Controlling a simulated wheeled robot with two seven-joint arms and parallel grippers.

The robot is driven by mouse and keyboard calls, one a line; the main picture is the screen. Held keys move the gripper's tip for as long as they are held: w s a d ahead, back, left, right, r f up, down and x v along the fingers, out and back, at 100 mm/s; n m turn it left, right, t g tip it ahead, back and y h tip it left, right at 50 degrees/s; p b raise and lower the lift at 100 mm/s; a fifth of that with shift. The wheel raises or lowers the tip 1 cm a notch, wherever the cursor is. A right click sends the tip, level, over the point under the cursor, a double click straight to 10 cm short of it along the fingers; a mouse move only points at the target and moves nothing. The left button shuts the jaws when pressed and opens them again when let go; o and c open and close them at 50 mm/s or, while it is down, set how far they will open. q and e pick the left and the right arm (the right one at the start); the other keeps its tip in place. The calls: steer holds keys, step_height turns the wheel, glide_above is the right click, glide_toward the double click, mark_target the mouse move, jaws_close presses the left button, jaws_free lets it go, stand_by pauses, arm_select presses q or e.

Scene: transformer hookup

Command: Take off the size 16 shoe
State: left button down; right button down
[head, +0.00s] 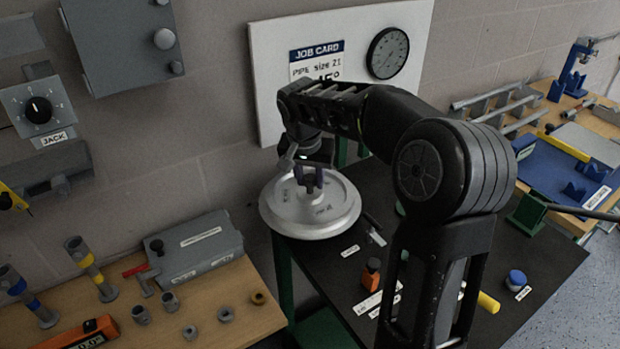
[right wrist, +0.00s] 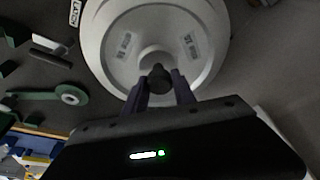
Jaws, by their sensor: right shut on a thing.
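A round pale-grey disc (head: 285,215), which looks like the bender shoe, lies face up at the left end of the dark bench top. It also shows in the right wrist view (right wrist: 105,45). I cannot tell whether the disc is lifted or resting. My left gripper is not in view.
A job card board (head: 270,75) with a dial stands behind the disc. A small orange-and-black item (head: 371,273) and a blue-capped jar (head: 515,280) sit on the dark bench. A wooden bench (head: 235,320) with fittings is at left. A blue tray (head: 545,170) is at right.

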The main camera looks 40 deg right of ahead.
steer(key=shift+r+p, duration=0.5)
steer(key=shift+r, duration=0.4)
steer(key=shift+r+p, duration=1.75)
steer(key=shift+r, duration=0.65)
steer(key=shift+d+r, duration=0.1)
